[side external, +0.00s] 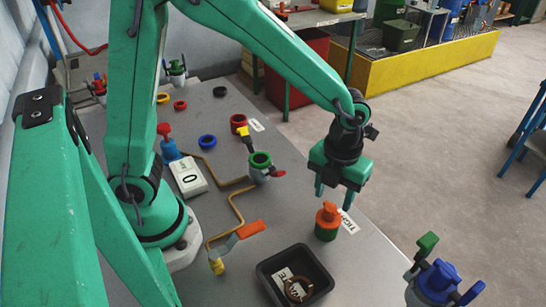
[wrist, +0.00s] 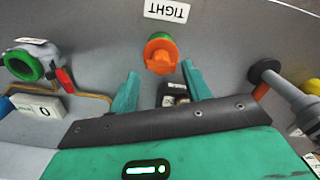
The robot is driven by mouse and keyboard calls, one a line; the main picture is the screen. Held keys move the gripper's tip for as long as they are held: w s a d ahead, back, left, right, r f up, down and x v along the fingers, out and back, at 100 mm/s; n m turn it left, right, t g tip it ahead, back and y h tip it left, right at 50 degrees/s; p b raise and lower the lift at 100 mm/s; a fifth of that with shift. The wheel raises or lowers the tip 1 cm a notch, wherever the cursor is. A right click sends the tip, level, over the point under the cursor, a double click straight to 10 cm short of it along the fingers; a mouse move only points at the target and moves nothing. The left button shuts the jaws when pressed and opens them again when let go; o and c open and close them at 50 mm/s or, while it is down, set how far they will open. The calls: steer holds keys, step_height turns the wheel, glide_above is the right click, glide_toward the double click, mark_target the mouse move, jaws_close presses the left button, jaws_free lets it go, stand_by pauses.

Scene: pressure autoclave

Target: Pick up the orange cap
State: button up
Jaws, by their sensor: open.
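The orange cap (side external: 328,212) sits upright on a green base (side external: 326,232) near the right edge of the grey table. In the wrist view the orange cap (wrist: 160,56) shows ahead of my fingers, with the green rim behind it. My gripper (side external: 334,193) is open and empty, just above the cap with its fingers pointing down. In the wrist view one finger of my gripper (wrist: 160,70) is on each side of the cap's line, apart from it. The contact side of the cap is not hidden.
A white TIGHT label (side external: 348,222) lies beside the cap. A black tray (side external: 262,275) holding a label and a brown ring is in front. A valve with a green ring (side external: 260,160) and red handle stands left. A blue-topped fitting (side external: 440,280) is at the lower right.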

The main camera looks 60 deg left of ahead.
mark_target(331, 207)
steer(key=shift+s+d+f, duration=0.1)
steer(key=shift+f, duration=2.15)
jaws_close()
